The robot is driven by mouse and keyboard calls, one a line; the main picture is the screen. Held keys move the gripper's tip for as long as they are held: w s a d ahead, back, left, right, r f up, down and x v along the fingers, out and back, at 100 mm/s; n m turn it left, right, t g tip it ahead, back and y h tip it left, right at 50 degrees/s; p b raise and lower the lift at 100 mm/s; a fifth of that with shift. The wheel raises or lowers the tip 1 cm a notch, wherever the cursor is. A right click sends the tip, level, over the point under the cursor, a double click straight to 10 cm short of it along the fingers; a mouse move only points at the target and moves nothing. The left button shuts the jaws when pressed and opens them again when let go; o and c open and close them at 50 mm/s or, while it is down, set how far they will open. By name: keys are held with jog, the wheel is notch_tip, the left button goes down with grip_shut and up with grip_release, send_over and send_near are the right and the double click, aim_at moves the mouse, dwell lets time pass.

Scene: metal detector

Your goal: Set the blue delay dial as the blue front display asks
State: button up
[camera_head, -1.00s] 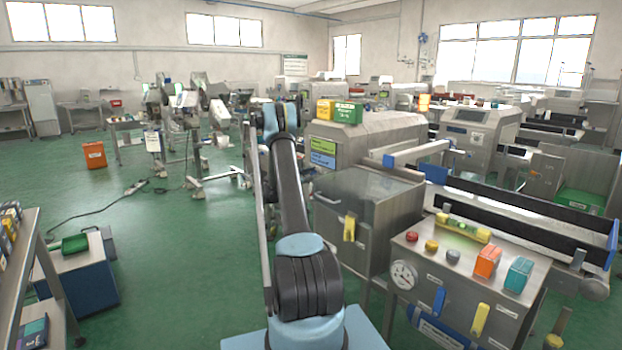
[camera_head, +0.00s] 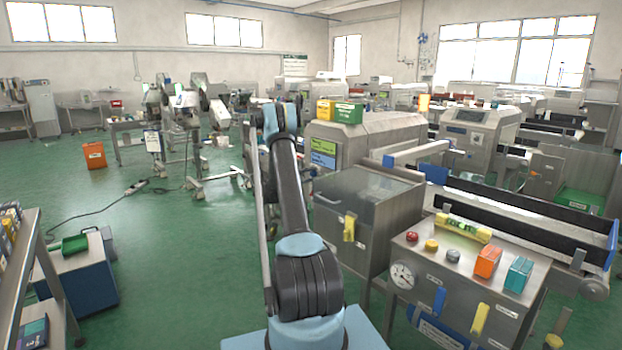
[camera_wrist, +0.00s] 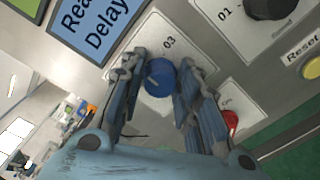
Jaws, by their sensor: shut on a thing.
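The blue delay dial (camera_wrist: 158,78) is a round knob on a white plate marked 03 in the wrist view. A pale line shows on its face. My gripper (camera_wrist: 160,72) has one finger on each side of the knob and is shut on it. The blue front display (camera_wrist: 93,22) is above left of the dial, partly cut off, with the words "Rea..." and "Delay..." in view. In the head view the blue display (camera_head: 322,160) is on the front of the metal detector, its text too small to read. My gripper is not clearly visible there.
A black dial (camera_wrist: 272,6) marked 01, a yellow Reset button (camera_wrist: 312,68) and a red knob (camera_wrist: 230,122) are near the fingers. A green display (camera_wrist: 27,5) is beside the blue one. A steel cabinet (camera_head: 365,215) stands in front of the detector.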

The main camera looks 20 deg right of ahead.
jog(key=shift+f, duration=0.15)
jog(key=o, duration=1.1)
jog(key=v, duration=1.2)
